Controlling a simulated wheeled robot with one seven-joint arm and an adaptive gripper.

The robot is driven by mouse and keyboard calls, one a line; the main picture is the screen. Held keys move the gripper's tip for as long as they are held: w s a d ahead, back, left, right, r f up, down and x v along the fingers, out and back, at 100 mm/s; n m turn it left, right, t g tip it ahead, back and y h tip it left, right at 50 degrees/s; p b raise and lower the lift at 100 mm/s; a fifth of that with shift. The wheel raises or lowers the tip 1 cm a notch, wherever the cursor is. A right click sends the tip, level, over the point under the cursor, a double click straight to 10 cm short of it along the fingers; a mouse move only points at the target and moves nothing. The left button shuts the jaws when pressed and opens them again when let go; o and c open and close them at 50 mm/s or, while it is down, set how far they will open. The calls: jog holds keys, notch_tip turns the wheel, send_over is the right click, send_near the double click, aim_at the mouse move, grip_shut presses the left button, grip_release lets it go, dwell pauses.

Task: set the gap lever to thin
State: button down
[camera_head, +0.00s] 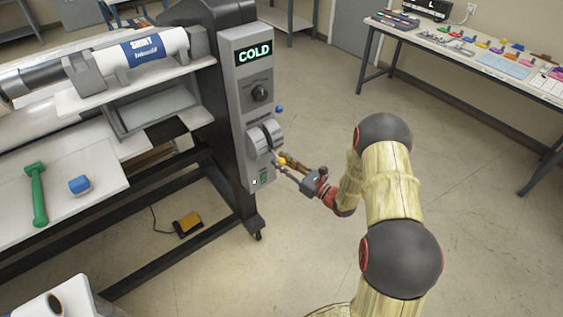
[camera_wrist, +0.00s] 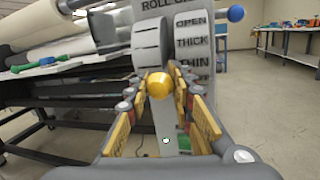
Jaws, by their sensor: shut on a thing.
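The grey control panel (camera_head: 250,100) on the laminator's end carries two rounded lever housings (camera_head: 265,137). In the wrist view a label plate (camera_wrist: 190,45) reads OPEN, THICK, THIN from top down, with a lower word partly hidden by a finger. A yellow ball knob (camera_wrist: 158,85) sits between my fingertips, at about the height of THIN or just below in this view. It also shows in the head view (camera_head: 282,161). My gripper (camera_head: 287,165) is shut on this knob, in front of the housings. A blue ball knob (camera_wrist: 235,13) stands higher, right of the labels.
The panel has a COLD display (camera_head: 254,53) and a black dial (camera_head: 260,93). A yellow pedal (camera_head: 187,224) is on the floor. A workbench (camera_head: 470,50) stands back right; floor between is clear.

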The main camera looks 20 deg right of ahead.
jog(key=shift+f, duration=0.15)
jog(key=c, duration=1.5)
grip_release()
jog(key=shift+d, duration=0.1)
jog(key=v, duration=1.2)
